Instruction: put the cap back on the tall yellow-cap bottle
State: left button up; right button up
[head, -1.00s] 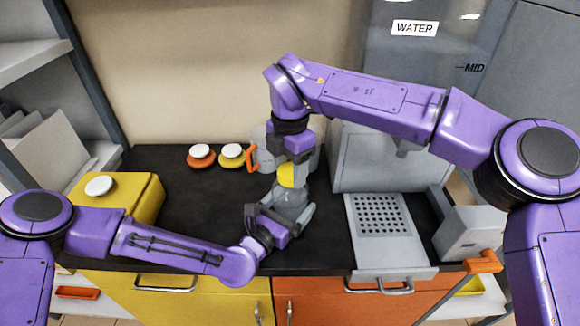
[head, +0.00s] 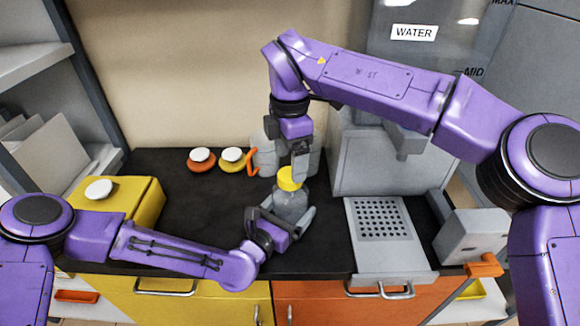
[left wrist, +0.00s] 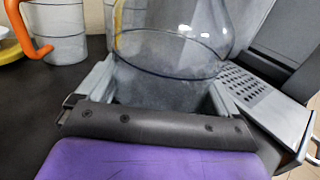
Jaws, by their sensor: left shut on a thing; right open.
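The tall bottle (head: 292,205) is clear and stands upright on the dark counter, with the yellow cap (head: 290,179) at its mouth. I cannot tell how firmly the cap sits. My left gripper (head: 288,222) is shut around the bottle's lower body. In the left wrist view the clear bottle (left wrist: 170,60) stands between the fingers, and its top is out of frame. My right gripper (head: 299,168) is open just above the cap, pointing down. Whether its fingertips touch the cap is hard to see.
Two round pieces with white knobs, one orange (head: 201,160) and one yellow (head: 234,160), lie at the back. A clear jug with an orange handle (head: 253,160) stands behind the bottle. A yellow box (head: 140,200) is at left, a perforated tray (head: 385,225) at right.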

pick_arm(q)
jog(key=shift+f, duration=0.1)
pick_arm(e)
jog(key=shift+r, duration=0.1)
jog(key=shift+r, duration=0.7)
jog(key=shift+c, duration=0.4)
jog(key=n, duration=0.2)
jog(key=r+n, duration=0.1)
jog(key=n, duration=0.4)
jog(key=shift+w+r, duration=0.1)
jog(key=shift+r, duration=0.15)
jog(key=n, duration=0.6)
jog(key=shift+r, duration=0.25)
jog(key=n, duration=0.5)
jog(key=shift+n, duration=0.4)
jog(key=n, duration=0.3)
jog(key=shift+n, duration=0.3)
